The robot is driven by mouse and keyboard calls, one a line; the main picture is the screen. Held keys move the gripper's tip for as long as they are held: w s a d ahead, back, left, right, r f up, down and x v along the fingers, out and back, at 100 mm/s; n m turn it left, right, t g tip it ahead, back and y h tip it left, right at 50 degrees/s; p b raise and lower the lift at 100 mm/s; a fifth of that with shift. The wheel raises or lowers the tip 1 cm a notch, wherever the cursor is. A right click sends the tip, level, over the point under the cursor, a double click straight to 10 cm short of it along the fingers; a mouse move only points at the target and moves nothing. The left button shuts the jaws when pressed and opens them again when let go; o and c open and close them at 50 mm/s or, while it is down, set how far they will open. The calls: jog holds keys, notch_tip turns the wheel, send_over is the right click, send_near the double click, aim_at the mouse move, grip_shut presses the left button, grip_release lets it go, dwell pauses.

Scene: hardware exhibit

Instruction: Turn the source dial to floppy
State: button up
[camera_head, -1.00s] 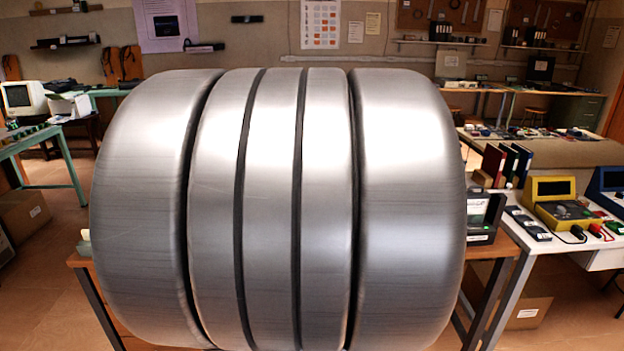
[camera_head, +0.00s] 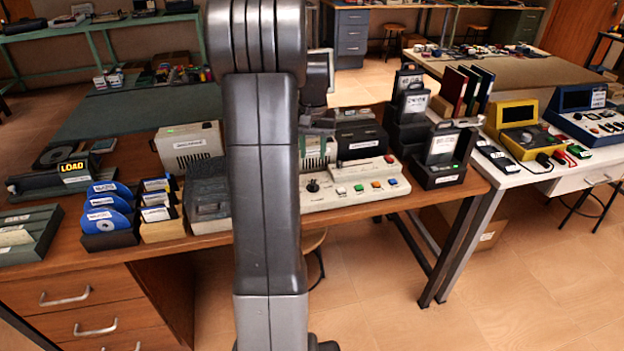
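I cannot clearly make out a dial marked source or a floppy label. A cream control panel (camera_head: 350,198) on the wooden bench carries a black knob or stick (camera_head: 313,186) and several coloured buttons. Its left part is hidden behind my arm. My gripper (camera_head: 318,126) is beyond my upright arm, above the back of this panel. It is small, dark and partly covered, so I cannot see whether its fingers are apart. Blue floppy disks (camera_head: 108,207) stand in a dark holder on the left of the bench.
A dark unit with a lit LOAD sign (camera_head: 72,172) stands at the far left. A beige box (camera_head: 190,145) and a grey drive-like unit (camera_head: 207,190) are left of my arm. Dark cartridge stands (camera_head: 440,155) are right of the panel. A yellow meter (camera_head: 520,130) sits on the white table.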

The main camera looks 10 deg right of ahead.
aim_at(313, 185)
notch_tip(313, 185, down, 11)
dwell(0.3)
grip_shut()
